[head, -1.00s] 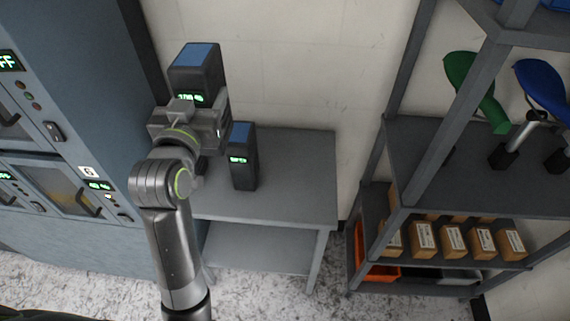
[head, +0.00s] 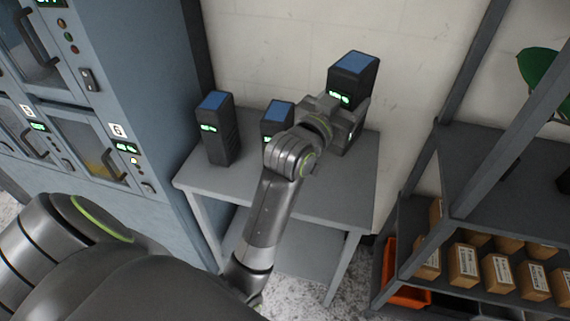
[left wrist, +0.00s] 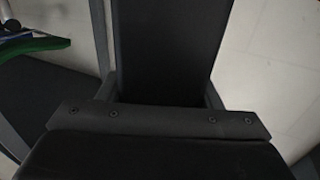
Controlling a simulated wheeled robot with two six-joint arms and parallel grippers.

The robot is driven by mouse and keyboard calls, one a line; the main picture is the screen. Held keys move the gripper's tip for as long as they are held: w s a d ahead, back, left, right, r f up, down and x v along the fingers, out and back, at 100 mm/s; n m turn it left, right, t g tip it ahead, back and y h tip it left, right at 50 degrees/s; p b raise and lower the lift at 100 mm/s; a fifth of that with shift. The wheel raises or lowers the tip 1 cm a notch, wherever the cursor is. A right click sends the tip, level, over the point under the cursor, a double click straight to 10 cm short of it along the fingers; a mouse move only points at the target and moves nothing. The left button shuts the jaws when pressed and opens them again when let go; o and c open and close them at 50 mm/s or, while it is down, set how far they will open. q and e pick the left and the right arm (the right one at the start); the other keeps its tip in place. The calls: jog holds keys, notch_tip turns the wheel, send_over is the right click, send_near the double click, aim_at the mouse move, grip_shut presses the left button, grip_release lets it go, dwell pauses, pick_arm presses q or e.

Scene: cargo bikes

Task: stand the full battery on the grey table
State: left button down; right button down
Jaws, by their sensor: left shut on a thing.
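My left gripper (head: 343,118) is shut on a black battery (head: 354,78) with a blue top and a green-lit display. It holds this battery upright over the right part of the grey table (head: 325,200). The gripper hides its lower part, so I cannot tell whether it touches the table. The left wrist view shows the dark battery body (left wrist: 168,45) between the fingers. Two similar batteries stand upright on the table: one at the left (head: 218,135) and one in the middle (head: 276,116), partly hidden by my arm. The displays are too small to read surely. My right gripper is not in view.
A blue-grey locker cabinet (head: 165,60) with lit displays stands left of the table. A grey shelf rack (head: 470,165) with cardboard boxes (head: 462,265) and an orange bin (head: 392,270) stands at the right. The table's front strip is partly bare.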

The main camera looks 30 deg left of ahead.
pick_arm(q)
jog(key=shift+h, duration=0.4)
jog(key=w+f+b, duration=0.1)
jog(key=f, duration=0.1)
jog(key=w+f+b, duration=0.1)
jog(key=f, duration=0.1)
jog(key=w+f+b, duration=0.1)
jog(key=f+b, duration=0.1)
jog(key=shift+d, duration=0.2)
notch_tip(320, 180, down, 10)
jog(key=b, duration=0.1)
jog(key=c, duration=0.8)
grip_release()
jog(key=shift+f, duration=0.35)
jog(key=shift+c, duration=0.2)
jog(key=o, duration=0.4)
jog(key=shift+s+r, duration=0.1)
jog(key=shift+r, duration=0.1)
jog(key=shift+s+a+b, duration=0.2)
jog(key=shift+s+b, duration=0.15)
jog(key=shift+s, duration=1.65)
jog(key=shift+s+a+b, duration=0.25)
jog(key=shift+s+b, duration=0.05)
jog(key=shift+s, duration=1.7)
jog(key=shift+s+a+b, duration=0.2)
jog(key=shift+s+b, duration=0.15)
jog(key=shift+s, duration=1.65)
